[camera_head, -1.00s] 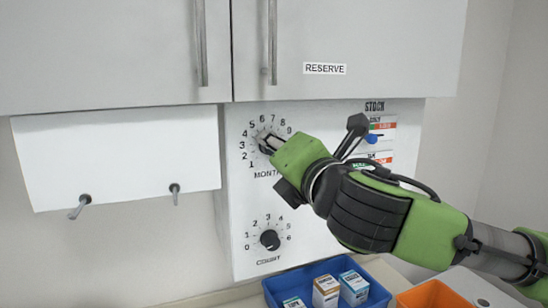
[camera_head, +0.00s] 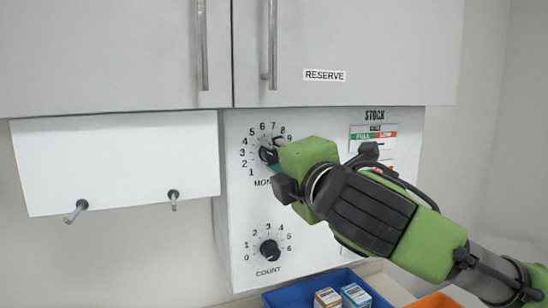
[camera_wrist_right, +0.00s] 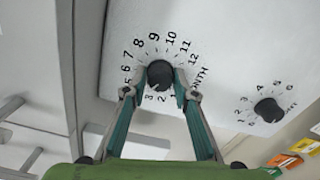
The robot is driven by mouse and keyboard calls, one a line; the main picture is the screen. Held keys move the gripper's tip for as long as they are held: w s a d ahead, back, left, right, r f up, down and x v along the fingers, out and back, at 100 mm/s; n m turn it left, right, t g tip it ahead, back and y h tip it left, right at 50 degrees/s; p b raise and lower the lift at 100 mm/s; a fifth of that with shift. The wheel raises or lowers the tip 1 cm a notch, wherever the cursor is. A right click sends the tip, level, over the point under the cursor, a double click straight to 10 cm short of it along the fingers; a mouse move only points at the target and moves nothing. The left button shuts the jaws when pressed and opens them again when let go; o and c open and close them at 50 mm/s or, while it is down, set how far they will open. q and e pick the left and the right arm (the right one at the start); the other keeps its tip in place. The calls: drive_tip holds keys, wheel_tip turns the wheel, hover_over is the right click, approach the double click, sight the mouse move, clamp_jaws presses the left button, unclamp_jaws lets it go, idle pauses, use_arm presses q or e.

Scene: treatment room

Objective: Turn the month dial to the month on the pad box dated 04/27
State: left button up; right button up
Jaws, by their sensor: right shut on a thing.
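The month dial (camera_head: 267,154) is a black round knob on the white wall panel, ringed by numbers. It also shows in the right wrist view (camera_wrist_right: 160,73). My right gripper (camera_head: 274,154) is at the dial, with its fingers closed on the knob's two sides; the fingers show in the right wrist view (camera_wrist_right: 160,92). The dial's pointer is too small to read surely. Two pad boxes, one orange and white (camera_head: 327,299) and one blue and white (camera_head: 355,296), stand in a blue tray (camera_head: 283,298); their dates are not legible. My left gripper is out of view.
The count dial (camera_head: 269,250) sits below on the same panel (camera_head: 237,215). A stock board (camera_head: 373,134) is partly behind my right arm. Cabinet doors (camera_head: 350,40) with long handles hang above. Hooks stick out at the left. An orange bin (camera_head: 436,300) is at the lower right.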

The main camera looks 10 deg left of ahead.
drive_tip(key=o, duration=1.1)
drive_tip(key=shift+d, duration=0.1)
drive_tip(key=v, duration=1.2)
